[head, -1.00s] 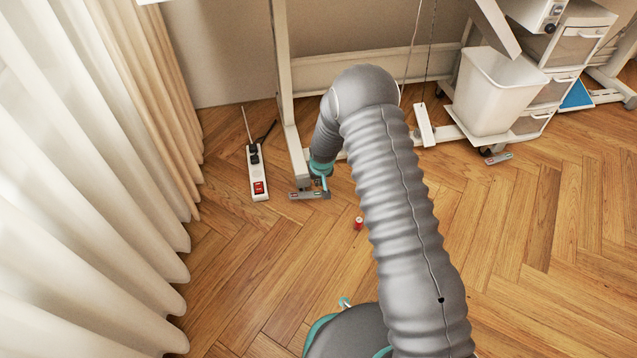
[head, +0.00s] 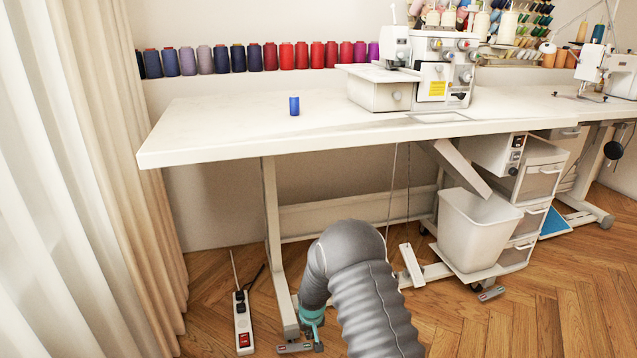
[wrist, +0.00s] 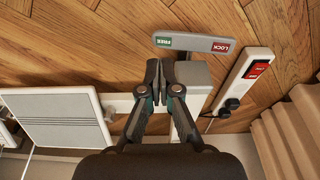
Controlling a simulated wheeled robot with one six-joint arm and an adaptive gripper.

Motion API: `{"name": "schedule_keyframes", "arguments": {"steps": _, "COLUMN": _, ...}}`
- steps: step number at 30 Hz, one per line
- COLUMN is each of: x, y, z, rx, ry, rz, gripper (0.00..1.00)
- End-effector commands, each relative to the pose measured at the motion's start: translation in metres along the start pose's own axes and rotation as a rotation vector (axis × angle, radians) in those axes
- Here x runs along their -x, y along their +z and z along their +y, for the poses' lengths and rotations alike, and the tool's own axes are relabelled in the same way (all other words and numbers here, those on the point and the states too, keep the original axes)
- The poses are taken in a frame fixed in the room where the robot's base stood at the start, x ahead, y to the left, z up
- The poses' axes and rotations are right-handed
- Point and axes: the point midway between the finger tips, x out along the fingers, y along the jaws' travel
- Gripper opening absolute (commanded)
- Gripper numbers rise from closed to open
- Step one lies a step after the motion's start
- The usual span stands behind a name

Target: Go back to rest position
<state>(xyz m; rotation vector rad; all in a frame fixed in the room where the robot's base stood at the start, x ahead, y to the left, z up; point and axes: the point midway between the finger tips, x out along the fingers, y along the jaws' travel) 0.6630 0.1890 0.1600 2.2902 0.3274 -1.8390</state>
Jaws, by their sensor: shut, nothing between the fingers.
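My gripper (wrist: 165,75) shows in the wrist view with its two fingers together and nothing between them. It hangs low by the foot of the table leg. In the head view my arm reaches down over the floor, and only the teal part near its end shows by the leg's foot; the fingers are hidden there. The table's foot brake pedal (wrist: 195,43), with red LOCK and green FREE marks, lies just past the fingertips in the wrist view. I cannot tell whether the fingers touch the leg's foot.
A white sewing table (head: 210,125) stands ahead, with a blue spool (head: 294,106) and a serger (head: 415,75) on it. A power strip (head: 242,320) lies on the floor left of the leg. A white bin (head: 478,230) stands right. Curtains (head: 110,180) hang at left.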

Motion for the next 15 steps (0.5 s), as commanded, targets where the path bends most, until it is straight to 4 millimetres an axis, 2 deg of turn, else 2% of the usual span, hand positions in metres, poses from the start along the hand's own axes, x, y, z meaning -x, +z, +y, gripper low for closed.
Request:
{"name": "schedule_keyframes", "arguments": {"steps": 3, "x": -0.005, "y": 0.039, "z": 0.001, "rx": 0.004, "ry": 0.003, "rz": -0.105, "gripper": 0.0}}
{"name": "schedule_keyframes", "arguments": {"steps": 5, "x": 0.004, "y": 0.058, "z": 0.002, "rx": 0.006, "ry": 0.004, "rz": -0.158, "gripper": 0.0}}
{"name": "schedule_keyframes", "arguments": {"steps": 9, "x": 0.041, "y": 0.082, "z": 0.005, "rx": 0.005, "ry": 0.006, "rz": -0.23, "gripper": 0.0}}
{"name": "schedule_keyframes", "arguments": {"steps": 11, "x": 0.058, "y": 0.088, "z": 0.008, "rx": 0.002, "ry": 0.006, "rz": -0.248, "gripper": 0.0}}
{"name": "schedule_keyframes", "arguments": {"steps": 15, "x": 0.105, "y": 0.1, "z": 0.015, "rx": -0.008, "ry": 0.007, "rz": -0.276, "gripper": 0.0}}
